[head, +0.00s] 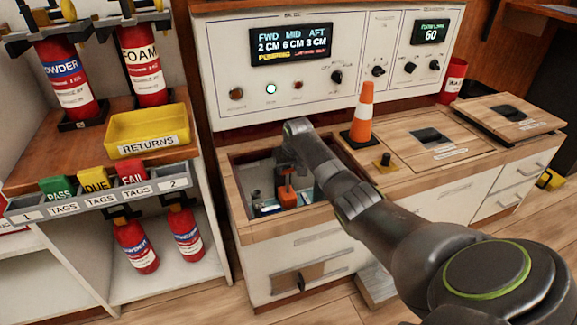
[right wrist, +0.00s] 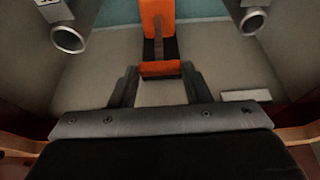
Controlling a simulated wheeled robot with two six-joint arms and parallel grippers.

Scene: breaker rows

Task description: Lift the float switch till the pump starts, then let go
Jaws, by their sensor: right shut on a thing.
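The orange float switch (head: 287,196) is down in the open bilge well (head: 240,190) of the wooden counter. My right gripper (head: 287,172) reaches into the well from above and is shut on the float switch. In the right wrist view the orange float switch (right wrist: 157,20) with its dark middle lies between and beyond the fingertips (right wrist: 158,80). The panel display (head: 290,45) reads FWD 2 CM, MID 6 CM, AFT 3 CM, with a yellow PUMPING line below. A white lamp (head: 271,89) under it is lit. My left gripper is not in view.
An orange cone (head: 362,115) stands on the counter just right of the well, near my right arm. A shelf with a yellow returns tray (head: 150,125), tags and red extinguishers (head: 145,65) is on the left.

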